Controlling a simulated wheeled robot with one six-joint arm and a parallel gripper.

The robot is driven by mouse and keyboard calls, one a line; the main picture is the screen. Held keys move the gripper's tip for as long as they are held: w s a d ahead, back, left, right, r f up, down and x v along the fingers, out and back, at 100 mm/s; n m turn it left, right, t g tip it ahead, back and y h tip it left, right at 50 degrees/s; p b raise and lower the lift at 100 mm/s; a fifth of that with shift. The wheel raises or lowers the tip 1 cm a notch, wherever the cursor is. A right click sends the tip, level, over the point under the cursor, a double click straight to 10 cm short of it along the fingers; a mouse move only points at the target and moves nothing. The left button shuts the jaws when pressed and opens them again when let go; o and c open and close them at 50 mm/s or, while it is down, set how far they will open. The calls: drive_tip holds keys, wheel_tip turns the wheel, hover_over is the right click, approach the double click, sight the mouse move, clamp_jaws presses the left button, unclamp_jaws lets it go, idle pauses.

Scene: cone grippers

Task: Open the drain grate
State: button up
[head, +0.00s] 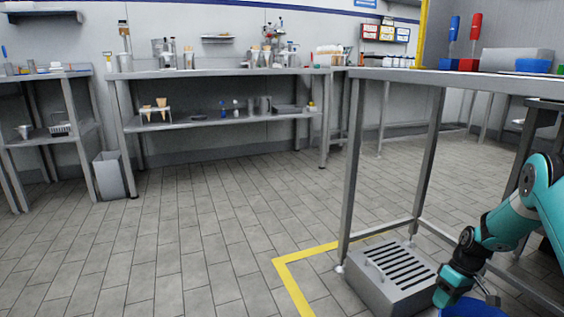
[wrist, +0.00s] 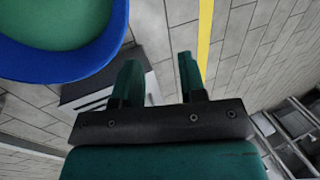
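The drain grate (head: 400,262) is a panel with dark parallel slots on top of a low grey metal box (head: 388,297) on the floor, under the steel table at right. It looks flat and closed. A small raised handle-like bar (head: 374,268) is on its left part. My gripper is at the box's right front corner in the head view, pointing down, its fingertips unclear there. In the wrist view my gripper (wrist: 160,72) is open with nothing between its fingers. Part of the slotted box (wrist: 92,97) shows behind the left finger, which hides some of it.
A steel table (head: 440,76) stands over the box; its front leg (head: 349,180) and low crossbar are close by. A yellow floor line (head: 290,283) runs left of the box. A blue round rim (wrist: 62,68) with green inside is near my gripper.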

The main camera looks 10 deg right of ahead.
drive_tip(key=s+a+r+n+p, duration=0.1)
drive_tip(key=s+a+r+p, duration=0.1)
drive_tip(key=a+r, duration=1.05)
drive_tip(key=s+a+r+n+p, duration=0.1)
drive_tip(key=s+a+r+p, duration=0.1)
drive_tip(key=a+r, duration=1.1)
drive_tip(key=s+a+r+n+p, duration=0.1)
drive_tip(key=s+a+r, duration=0.2)
drive_tip(key=s+r, duration=0.35)
drive_tip(key=s+a+r+t+p, duration=0.1)
drive_tip(key=s+a+r+p, duration=0.2)
drive_tip(key=s, duration=0.6)
drive_tip(key=s+a+r+n, duration=0.1)
drive_tip(key=s+a+r, duration=0.2)
drive_tip(key=s+r, duration=0.4)
wheel_tip(320, 180, up, 37)
drive_tip(key=s+p, duration=0.1)
drive_tip(key=p, duration=3.7)
drive_tip(key=shift+s+f+y, duration=0.15)
drive_tip(key=shift+s+y, duration=0.05)
drive_tip(key=shift+y, duration=0.2)
drive_tip(key=shift+w, duration=0.1)
